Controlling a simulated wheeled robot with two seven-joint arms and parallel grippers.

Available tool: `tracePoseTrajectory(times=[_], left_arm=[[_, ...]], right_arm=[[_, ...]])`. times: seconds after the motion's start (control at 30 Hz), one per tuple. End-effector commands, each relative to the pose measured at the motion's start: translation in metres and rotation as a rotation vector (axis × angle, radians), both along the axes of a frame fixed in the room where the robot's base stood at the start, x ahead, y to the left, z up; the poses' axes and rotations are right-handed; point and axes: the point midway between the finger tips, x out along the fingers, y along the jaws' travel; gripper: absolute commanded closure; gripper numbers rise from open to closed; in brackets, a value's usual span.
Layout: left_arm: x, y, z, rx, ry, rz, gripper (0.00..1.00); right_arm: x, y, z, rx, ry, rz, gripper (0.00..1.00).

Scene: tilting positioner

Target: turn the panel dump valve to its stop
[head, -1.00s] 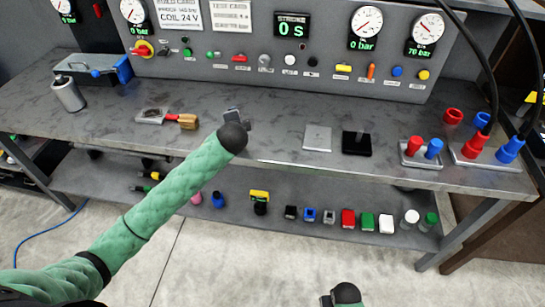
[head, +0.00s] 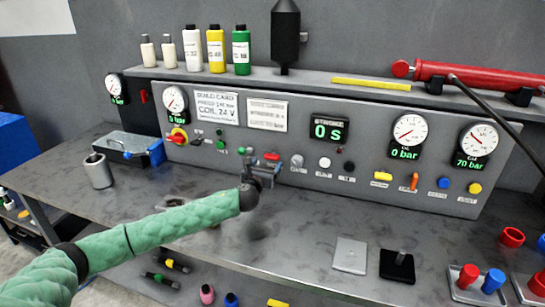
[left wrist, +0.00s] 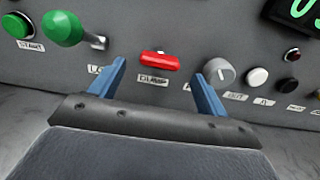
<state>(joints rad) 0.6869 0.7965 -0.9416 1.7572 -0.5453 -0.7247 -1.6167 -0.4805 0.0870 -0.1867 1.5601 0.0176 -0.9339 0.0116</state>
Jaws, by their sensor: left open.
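The dump valve is a short red handle (head: 271,156) on the front panel, lying about level. In the left wrist view the red handle (left wrist: 159,61) sits above a label that appears to read DUMP. My left gripper (head: 266,168) is in front of the panel beside the handle. In the left wrist view its two blue fingers (left wrist: 167,72) are open, one to each side of the handle, with nothing between them touching it. The remaining gap to the handle is hard to judge. My right gripper is out of view.
A green-knobbed lever (left wrist: 62,28) is left of the handle and a grey knob (left wrist: 218,72) close to the right finger. A metal cup (head: 98,171) stands at the bench's left. A silver plate (head: 350,255) and black block (head: 397,266) lie on the bench.

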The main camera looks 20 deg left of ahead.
Motion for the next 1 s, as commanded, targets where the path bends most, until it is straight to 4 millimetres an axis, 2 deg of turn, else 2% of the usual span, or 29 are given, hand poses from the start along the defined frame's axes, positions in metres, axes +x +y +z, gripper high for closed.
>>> tracePoseTrajectory(times=[0.2, 0.4, 0.6, 0.83, 1.0], left_arm=[[0.033, -0.001, 0.003, -0.002, 0.000, 0.002, 0.24], [0.056, -0.002, 0.002, -0.003, 0.000, 0.001, 0.24], [0.064, -0.003, 0.000, -0.003, 0.001, 0.001, 0.24], [0.064, -0.003, 0.000, -0.004, 0.001, 0.001, 0.24], [0.064, -0.003, 0.000, -0.004, 0.001, 0.001, 0.57]], right_arm=[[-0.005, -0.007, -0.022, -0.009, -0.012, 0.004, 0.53], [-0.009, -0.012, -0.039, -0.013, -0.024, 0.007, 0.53], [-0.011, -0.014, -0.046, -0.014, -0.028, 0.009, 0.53], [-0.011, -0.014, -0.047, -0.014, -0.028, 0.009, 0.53], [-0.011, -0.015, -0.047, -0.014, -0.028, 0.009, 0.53]])
